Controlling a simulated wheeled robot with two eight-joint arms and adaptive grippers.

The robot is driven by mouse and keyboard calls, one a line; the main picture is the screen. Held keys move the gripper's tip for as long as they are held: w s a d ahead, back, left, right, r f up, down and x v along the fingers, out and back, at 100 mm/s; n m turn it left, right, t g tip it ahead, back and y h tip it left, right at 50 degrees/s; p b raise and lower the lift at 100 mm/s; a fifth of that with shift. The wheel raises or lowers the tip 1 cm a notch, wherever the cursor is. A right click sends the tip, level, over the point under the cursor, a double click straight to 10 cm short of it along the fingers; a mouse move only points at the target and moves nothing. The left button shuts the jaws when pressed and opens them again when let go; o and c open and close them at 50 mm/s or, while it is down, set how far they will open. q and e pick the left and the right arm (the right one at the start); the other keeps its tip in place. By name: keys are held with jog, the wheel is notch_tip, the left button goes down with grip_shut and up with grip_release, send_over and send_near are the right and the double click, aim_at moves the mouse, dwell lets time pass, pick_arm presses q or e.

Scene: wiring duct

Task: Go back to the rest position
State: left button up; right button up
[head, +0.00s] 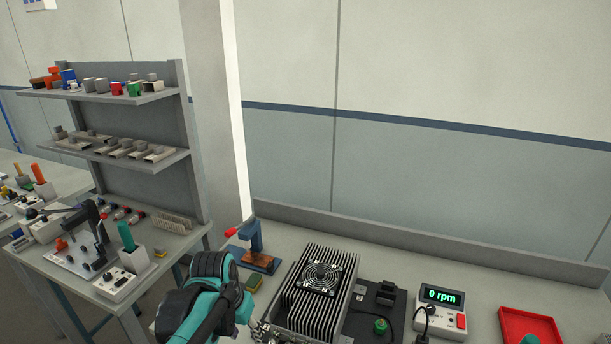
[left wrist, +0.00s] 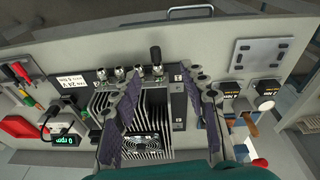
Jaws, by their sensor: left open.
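My left arm, teal and black, comes in at the bottom of the head view. Its gripper (head: 258,331) is at the lower left edge of the finned heatsink unit (head: 296,306) and is partly cut off by the frame. In the left wrist view the two dark fingers of my left gripper (left wrist: 160,85) stand wide apart with nothing held between them. The heatsink with its round fan (left wrist: 140,143) lies beyond and between the fingers. My right gripper shows in neither view.
A red-handled blue press (head: 256,248) stands behind my left arm. A display unit reading 0 rpm (head: 441,297) and a red tray (head: 530,324) are to the right. A grey shelf rack (head: 120,97) with small parts stands at left.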

pick_arm(q)
jog(key=s+a+f+n+t+b, duration=0.1)
jog(key=s+t, duration=0.1)
jog(key=s, duration=0.3)
jog(key=s+a+f+n+t+y+b, duration=0.1)
jog(key=s+a+t, duration=0.1)
jog(key=s, duration=0.4)
jog(key=shift+s+a+n+t, duration=0.15)
jog(key=shift+n+t, duration=0.15)
jog(key=shift+t, duration=0.4)
